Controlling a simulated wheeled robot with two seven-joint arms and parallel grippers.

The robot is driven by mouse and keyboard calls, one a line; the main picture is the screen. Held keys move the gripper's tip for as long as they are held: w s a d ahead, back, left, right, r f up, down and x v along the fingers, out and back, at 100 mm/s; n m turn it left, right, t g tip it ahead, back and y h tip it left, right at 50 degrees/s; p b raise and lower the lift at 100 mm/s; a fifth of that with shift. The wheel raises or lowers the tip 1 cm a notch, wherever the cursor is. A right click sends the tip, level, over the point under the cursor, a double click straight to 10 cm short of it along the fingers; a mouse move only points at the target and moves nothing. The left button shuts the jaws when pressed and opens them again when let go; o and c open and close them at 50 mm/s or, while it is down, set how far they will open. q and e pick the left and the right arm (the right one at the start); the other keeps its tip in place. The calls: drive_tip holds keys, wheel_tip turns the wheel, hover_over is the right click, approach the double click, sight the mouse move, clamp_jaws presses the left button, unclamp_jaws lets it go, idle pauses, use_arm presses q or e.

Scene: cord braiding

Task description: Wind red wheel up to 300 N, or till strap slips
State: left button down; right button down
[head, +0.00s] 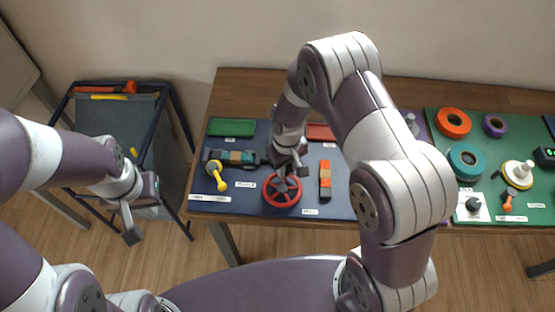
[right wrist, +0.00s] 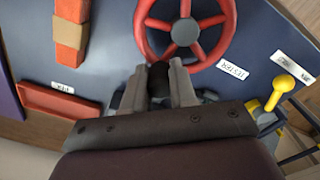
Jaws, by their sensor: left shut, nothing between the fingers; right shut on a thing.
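The red wheel (head: 282,202) lies on the blue mat near the table's front edge. It also shows at the top of the right wrist view (right wrist: 222,45), with a grey hub and red spokes. My right gripper (head: 288,172) is at the wheel's far side. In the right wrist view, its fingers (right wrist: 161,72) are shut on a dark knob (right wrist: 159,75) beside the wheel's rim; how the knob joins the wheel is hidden. My left gripper (head: 131,236) is shut and empty, left of the table. I cannot make out a strap or force reading.
A yellow-handled lever (head: 217,177) stands left of the wheel and an orange block with a tan band (head: 325,180) right of it. Green (head: 231,127) and red trays lie behind. A green mat (head: 470,211) with tape rolls is at right. A dark rack (head: 168,145) stands left.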

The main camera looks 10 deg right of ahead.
sight(300, 184)
drive_tip(key=s+d, duration=0.1)
drive_tip(key=s+d+p, duration=0.1)
drive_tip(key=s, duration=0.1)
drive_tip(key=s+d+p, duration=0.1)
drive_tip(key=shift+s, duration=0.2)
drive_tip(key=shift+w+f+b, duration=0.15)
drive_tip(key=shift+f+b, duration=0.2)
drive_tip(key=shift+b, duration=0.6)
drive_tip(key=shift+r, duration=0.25)
drive_tip(key=shift+s, duration=0.35)
drive_tip(key=shift+s+r+p, duration=0.1)
drive_tip(key=shift+s+p, duration=0.1)
drive_tip(key=shift+p, duration=0.15)
drive_tip(key=shift+s, duration=0.15)
drive_tip(key=shift+a, duration=0.1)
